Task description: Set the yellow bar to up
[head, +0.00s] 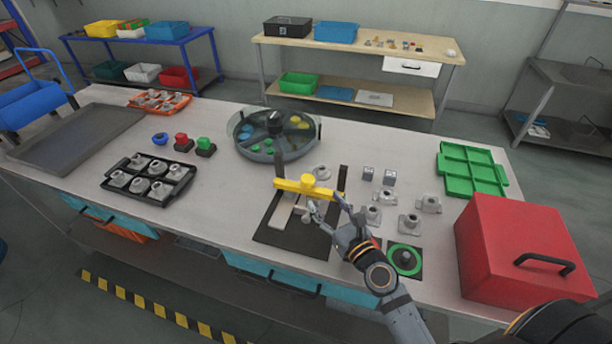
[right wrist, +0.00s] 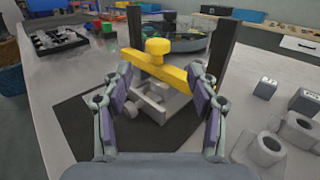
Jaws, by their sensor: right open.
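The yellow bar (head: 293,186) lies across a dark frame with two upright posts, a round yellow knob on its middle. It also shows in the right wrist view (right wrist: 172,73), where it spans between the posts above a grey metal block (right wrist: 172,104). The left post (right wrist: 136,27) and right post (right wrist: 218,55) rise above the bar. My right gripper (head: 326,205) is open, in front of the bar on its near side. In the right wrist view its two fingers (right wrist: 161,80) are spread, with the bar between and beyond them; I cannot tell whether they touch it. My left gripper is not in view.
A dark base plate (head: 272,236) lies under the frame. Grey fittings (head: 409,222) and a red box (head: 515,240) stand to the right. A round sectioned tray (head: 246,145) is behind. A black tray of fittings (head: 112,188) is to the left, with clear tabletop between.

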